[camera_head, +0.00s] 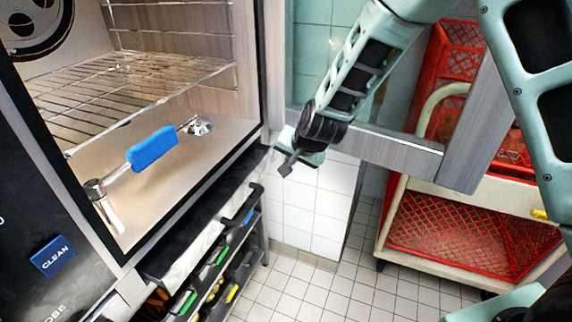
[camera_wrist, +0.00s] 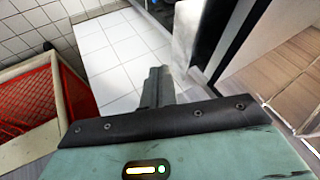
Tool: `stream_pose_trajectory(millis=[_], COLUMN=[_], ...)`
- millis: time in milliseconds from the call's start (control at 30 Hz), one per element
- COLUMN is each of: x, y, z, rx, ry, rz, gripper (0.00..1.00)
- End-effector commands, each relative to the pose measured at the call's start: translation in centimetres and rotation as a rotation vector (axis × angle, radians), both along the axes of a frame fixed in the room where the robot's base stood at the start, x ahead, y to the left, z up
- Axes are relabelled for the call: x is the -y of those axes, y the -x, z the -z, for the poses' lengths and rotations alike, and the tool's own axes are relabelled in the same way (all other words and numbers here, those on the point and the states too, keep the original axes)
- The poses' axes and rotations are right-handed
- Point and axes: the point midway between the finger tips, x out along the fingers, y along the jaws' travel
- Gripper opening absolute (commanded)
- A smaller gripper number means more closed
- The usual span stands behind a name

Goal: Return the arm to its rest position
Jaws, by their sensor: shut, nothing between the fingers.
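My gripper (camera_head: 288,163) hangs in front of the white tiled wall, just right of the oven opening in the head view. Its fingers are together and hold nothing. In the wrist view the closed fingers (camera_wrist: 159,84) point out over white tiles. My arm comes down to it from the top right of the head view, angled to the lower left. The gripper appears apart from the oven frame, though the exact gap is hard to tell.
An open oven (camera_head: 262,80) with a wire rack (camera_head: 110,90) and a blue-handled tool stands left. Its door (camera_head: 395,155) extends behind my arm. A cart with red crates (camera_head: 450,235) stands right. A utensil shelf (camera_head: 225,262) sits below the oven. Tiled floor (camera_head: 320,295) is clear between.

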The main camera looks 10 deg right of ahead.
Motion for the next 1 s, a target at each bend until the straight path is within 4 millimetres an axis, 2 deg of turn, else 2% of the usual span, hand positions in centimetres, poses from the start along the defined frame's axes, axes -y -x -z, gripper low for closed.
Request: stream_pose_trajectory(millis=[100,167,267,367,400,467,500,600,700,833,1000], x=[0.1,-0.6,-2.7,-5.1,-5.8,-6.4,-6.4,-5.6,-3.8,-1.6,-0.6], y=[0.4,1.3,4.5,10.0,12.7,16.8,19.6,26.0,31.0,34.7,36.2], z=[-0.5,-1.3,-3.4,-6.2,-7.3,-8.8,-9.6,-11.2,-12.2,-12.8,-13.0], rx=[0.001,-0.009,-0.049,-0.11,-0.138,-0.181,-0.21,-0.278,-0.336,-0.389,-0.413], ry=[0.0,0.001,0.012,0.044,0.068,0.11,0.144,0.24,0.34,0.433,0.475], rz=[0.0,-0.035,-0.152,-0.342,-0.43,-0.561,-0.645,-0.841,-0.991,-1.106,-1.15], gripper=[0.0,0.0,0.0,0.0,0.0,0.0,0.0,0.0,0.0,0.0,0.0])
